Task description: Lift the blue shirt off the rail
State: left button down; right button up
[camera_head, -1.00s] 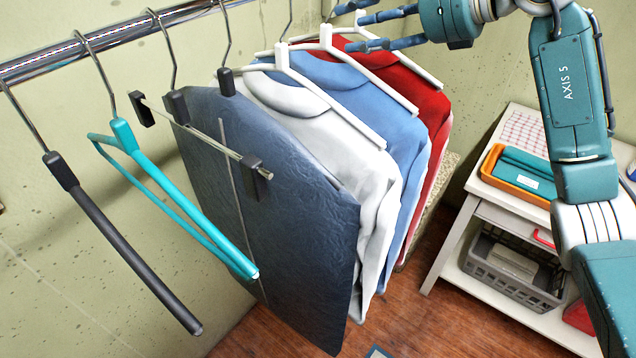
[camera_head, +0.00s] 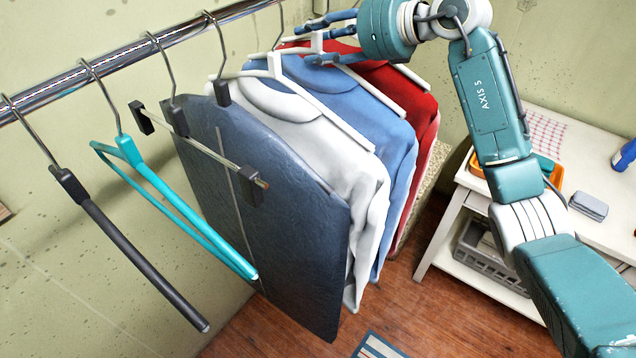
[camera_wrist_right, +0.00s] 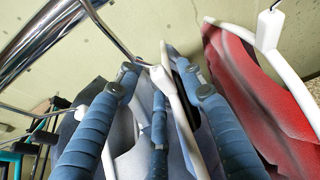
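The blue shirt (camera_head: 397,150) hangs on a white hanger (camera_head: 370,90) between the white shirt (camera_head: 340,165) and the red shirt (camera_head: 412,85). My right gripper (camera_head: 312,42) is at the top of the blue shirt's hanger, just under the rail (camera_head: 150,50). Its blue fingers reach past both sides of the hanger neck. In the right wrist view the hanger neck (camera_wrist_right: 162,78) stands between the spread fingers (camera_wrist_right: 160,95), which look open and not closed on it. The fingers hide part of the blue shirt there. My left gripper is not in view.
A dark blue garment bag (camera_head: 290,240), a turquoise hanger (camera_head: 185,215) and a black hanger (camera_head: 140,262) hang to the left. The red shirt is close on the right. A white table (camera_head: 590,228) with an orange tray stands at the right.

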grip_shut()
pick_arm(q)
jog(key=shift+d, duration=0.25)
pick_arm(e)
jog(key=shift+r, duration=0.15)
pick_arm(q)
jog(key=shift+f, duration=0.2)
pick_arm(e)
jog(key=shift+r, duration=0.15)
